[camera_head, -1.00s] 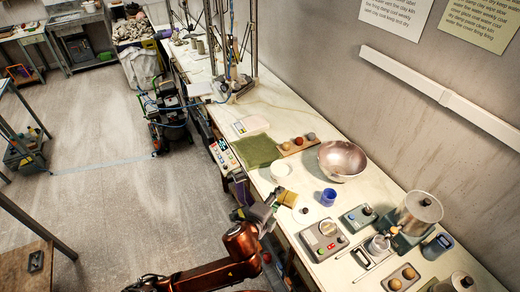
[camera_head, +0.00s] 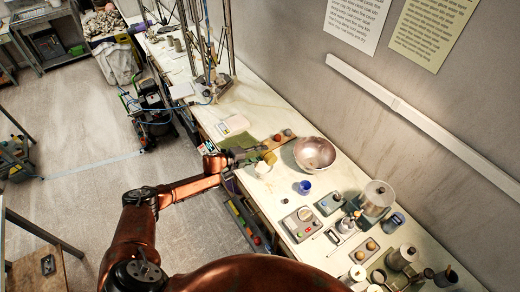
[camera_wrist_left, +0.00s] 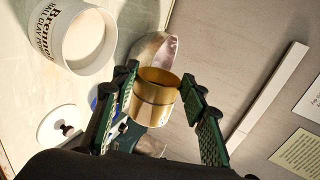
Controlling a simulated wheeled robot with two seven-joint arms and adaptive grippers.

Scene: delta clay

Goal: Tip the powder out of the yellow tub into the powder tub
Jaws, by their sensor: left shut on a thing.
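My left gripper (camera_wrist_left: 162,112) is shut on the yellow tub (camera_wrist_left: 155,100), whose round rim and golden wall show between the fingers in the left wrist view. In the head view the left gripper (camera_head: 252,154) holds the small yellow tub (camera_head: 269,157) above the bench. The white powder tub (camera_wrist_left: 45,34), with printed lettering, stands open beside the yellow tub in the wrist view. It also shows in the head view (camera_head: 262,169), just below the yellow tub. I cannot see the powder inside the yellow tub. My right gripper is not in view.
A metal bowl (camera_head: 315,153) and a blue cup (camera_head: 304,187) stand to the right on the bench. A white lid with a dark knob (camera_wrist_left: 62,127) lies near the powder tub. Scales and canisters crowd the near end of the bench.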

